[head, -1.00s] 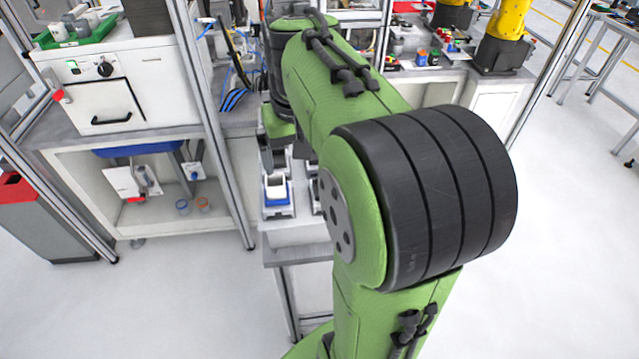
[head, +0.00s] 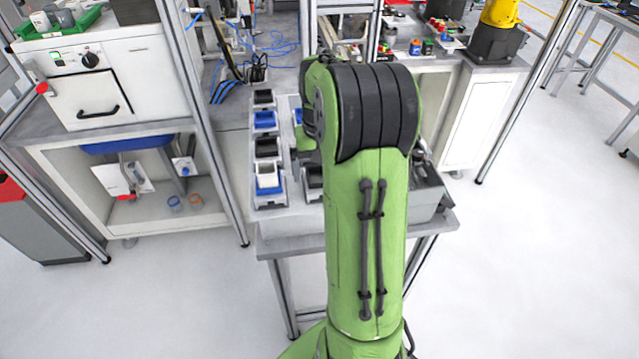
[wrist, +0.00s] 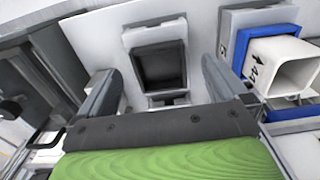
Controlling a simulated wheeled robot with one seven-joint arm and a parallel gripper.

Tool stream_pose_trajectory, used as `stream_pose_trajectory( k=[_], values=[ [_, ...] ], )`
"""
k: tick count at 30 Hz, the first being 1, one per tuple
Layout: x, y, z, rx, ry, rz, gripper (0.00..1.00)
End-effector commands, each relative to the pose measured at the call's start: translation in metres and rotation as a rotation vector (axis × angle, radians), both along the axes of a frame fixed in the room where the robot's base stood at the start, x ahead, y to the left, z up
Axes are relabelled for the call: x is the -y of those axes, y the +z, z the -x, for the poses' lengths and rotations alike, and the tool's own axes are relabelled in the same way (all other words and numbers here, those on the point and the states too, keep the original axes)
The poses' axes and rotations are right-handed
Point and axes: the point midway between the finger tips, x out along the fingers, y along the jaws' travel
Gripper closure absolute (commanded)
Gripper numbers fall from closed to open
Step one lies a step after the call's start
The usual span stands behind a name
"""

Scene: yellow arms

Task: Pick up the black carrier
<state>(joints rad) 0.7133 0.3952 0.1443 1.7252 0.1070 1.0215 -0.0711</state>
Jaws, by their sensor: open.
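A black carrier (wrist: 160,66), an open box with a dark inside and a light rim piece in front and behind, stands ahead in the wrist view. My gripper (wrist: 157,72) is open, with one finger on either side of the carrier; I cannot tell whether they touch it. In the head view, a black carrier (head: 314,178) shows partly beside my arm, right of the white cup, and seems to be the same one. My arm hides most of the gripper there.
A white square cup (wrist: 290,66) in a blue carrier (wrist: 262,42) stands close to the right finger. In the head view, a row holds this white cup (head: 267,175), another black carrier (head: 267,147) and a blue one (head: 264,120). A frame post (head: 205,120) stands to the left.

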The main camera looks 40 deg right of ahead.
Motion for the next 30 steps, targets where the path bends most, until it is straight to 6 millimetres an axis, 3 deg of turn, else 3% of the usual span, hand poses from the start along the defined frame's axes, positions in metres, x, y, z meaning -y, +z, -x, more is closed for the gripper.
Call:
stream_pose_trajectory(
  k=[1,4,12,25,30],
  values=[
    [-0.001,-0.014,0.0,-0.004,0.0,-0.004,0.0],
    [-0.001,-0.028,0.0,-0.002,-0.001,-0.002,0.0],
    [-0.001,-0.031,0.0,0.0,0.0,0.0,0.02],
    [-0.001,-0.031,0.0,-0.001,0.0,-0.001,0.67],
    [-0.001,-0.031,0.0,0.0,0.0,0.0,0.68]
  ],
)
